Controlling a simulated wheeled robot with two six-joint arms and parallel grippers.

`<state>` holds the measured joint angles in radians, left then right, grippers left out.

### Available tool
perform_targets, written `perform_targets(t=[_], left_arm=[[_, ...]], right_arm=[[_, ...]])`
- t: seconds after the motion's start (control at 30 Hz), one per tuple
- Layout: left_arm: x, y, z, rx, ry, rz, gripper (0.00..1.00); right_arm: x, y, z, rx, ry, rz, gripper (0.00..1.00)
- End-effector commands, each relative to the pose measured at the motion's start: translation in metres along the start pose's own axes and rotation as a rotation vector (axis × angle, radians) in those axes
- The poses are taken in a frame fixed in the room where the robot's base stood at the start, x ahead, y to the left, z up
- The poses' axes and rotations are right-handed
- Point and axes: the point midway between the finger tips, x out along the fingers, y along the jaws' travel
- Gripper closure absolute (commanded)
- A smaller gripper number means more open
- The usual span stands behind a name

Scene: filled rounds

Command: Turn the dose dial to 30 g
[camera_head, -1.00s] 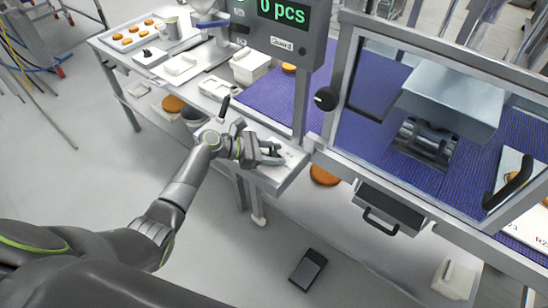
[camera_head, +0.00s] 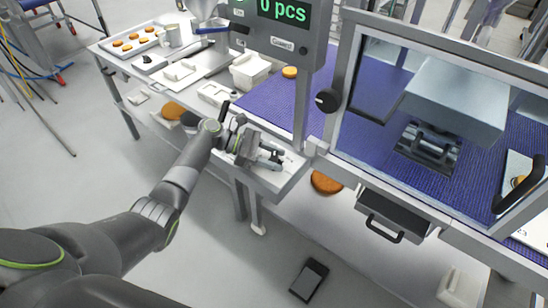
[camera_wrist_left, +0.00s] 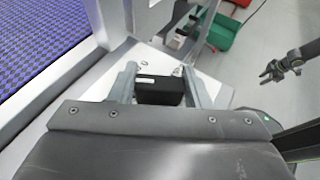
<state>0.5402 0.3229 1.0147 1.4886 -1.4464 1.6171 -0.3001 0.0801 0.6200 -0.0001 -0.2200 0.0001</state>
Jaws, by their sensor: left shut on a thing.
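My left gripper (camera_head: 270,158) is over a small white-topped panel (camera_head: 290,172) at the front of the bench. In the left wrist view, its two grey fingers (camera_wrist_left: 160,88) are shut on a black block-shaped knob (camera_wrist_left: 158,92), which I take to be the dose dial. The fingers hide its sides. The panel's top (camera_wrist_left: 211,93) shows around it, but I cannot read any scale or the dial's setting. My right gripper (camera_wrist_left: 273,71) shows small at the right of the left wrist view, open, empty and away from the panel.
A display (camera_head: 283,12) reads "0 pcs". A round black knob (camera_head: 326,101) sits on the frame beside the clear guard. A blue belt (camera_head: 268,102) runs behind the panel. A tray of brown rounds (camera_head: 130,42) stands at the back left. The floor in front is mostly clear.

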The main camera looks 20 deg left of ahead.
Motion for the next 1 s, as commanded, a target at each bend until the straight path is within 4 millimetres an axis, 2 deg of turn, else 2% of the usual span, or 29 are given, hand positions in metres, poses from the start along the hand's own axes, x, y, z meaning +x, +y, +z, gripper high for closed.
perform_targets(t=[0.1,0.13,0.27,0.53,0.67,0.77,1.0], left_arm=[[0.0,0.0,-0.001,-0.001,0.004,0.001,0.79],[0.0,0.0,-0.001,-0.001,0.004,0.001,0.53],[0.0,0.0,-0.001,-0.001,0.003,0.001,0.35],[0.0,0.0,-0.001,-0.001,0.001,0.001,0.35],[-0.007,0.0,-0.001,0.0,0.002,0.003,0.35],[-0.022,0.001,-0.003,0.0,0.005,0.005,0.35],[-0.079,0.001,-0.004,0.0,0.007,0.005,0.35]], right_arm=[[0.0,0.0,0.0,0.0,0.0,0.0,0.64],[0.0,0.0,0.0,0.0,0.0,0.0,0.64],[0.0,0.0,0.0,0.0,0.0,0.0,0.64],[0.0,0.0,0.0,0.0,0.0,0.0,0.64],[0.002,0.0,0.0,0.0,0.0,0.0,0.64],[0.005,0.0,0.001,0.0,0.0,0.0,0.64],[0.016,-0.001,0.002,0.0,0.0,0.0,0.64]])
